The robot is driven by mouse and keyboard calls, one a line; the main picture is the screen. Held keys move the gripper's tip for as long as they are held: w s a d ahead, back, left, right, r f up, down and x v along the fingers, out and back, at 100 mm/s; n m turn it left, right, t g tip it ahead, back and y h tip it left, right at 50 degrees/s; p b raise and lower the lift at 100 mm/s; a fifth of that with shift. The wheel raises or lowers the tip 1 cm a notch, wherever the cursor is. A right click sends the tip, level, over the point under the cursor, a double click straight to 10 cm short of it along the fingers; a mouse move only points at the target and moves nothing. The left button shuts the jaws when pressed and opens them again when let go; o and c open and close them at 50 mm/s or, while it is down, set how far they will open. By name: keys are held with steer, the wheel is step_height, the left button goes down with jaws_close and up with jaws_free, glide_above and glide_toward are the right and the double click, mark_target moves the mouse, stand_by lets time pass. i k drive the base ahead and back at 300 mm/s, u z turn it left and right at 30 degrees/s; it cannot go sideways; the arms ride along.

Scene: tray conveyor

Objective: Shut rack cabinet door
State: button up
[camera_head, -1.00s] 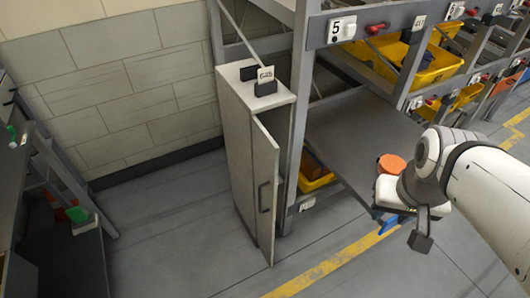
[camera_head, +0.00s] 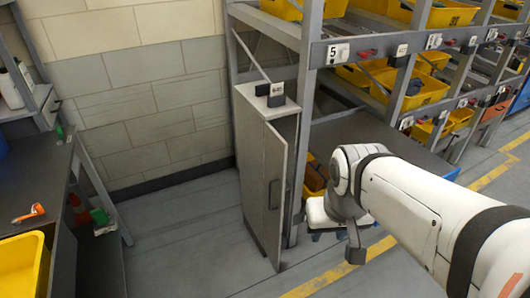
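The rack cabinet (camera_head: 250,150) is a narrow, tall grey cabinet standing at the end of the shelving. Its door (camera_head: 273,195) is ajar, with its free edge swung out a little toward the front right. A dark vertical handle (camera_head: 274,194) is on the door's face. My gripper (camera_head: 356,246) is to the right of the door, apart from it, with its end pointing down. Its fingers are too small and dark to tell whether they are open. The cabinet's inside is hidden behind the door.
Shelving (camera_head: 315,60) with yellow bins (camera_head: 425,90) stands behind and right of the cabinet. A grey board (camera_head: 385,135) juts out behind my arm. A dark bench with a yellow bin (camera_head: 22,265) is at the left. The floor (camera_head: 185,230) left of the cabinet is clear.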

mark_target(276, 147)
steer(key=i, duration=0.9)
steer(key=u, duration=0.7)
steer(key=k, duration=1.35)
steer(key=z, duration=0.4)
steer(key=i, duration=1.5)
steer(key=z, duration=0.1)
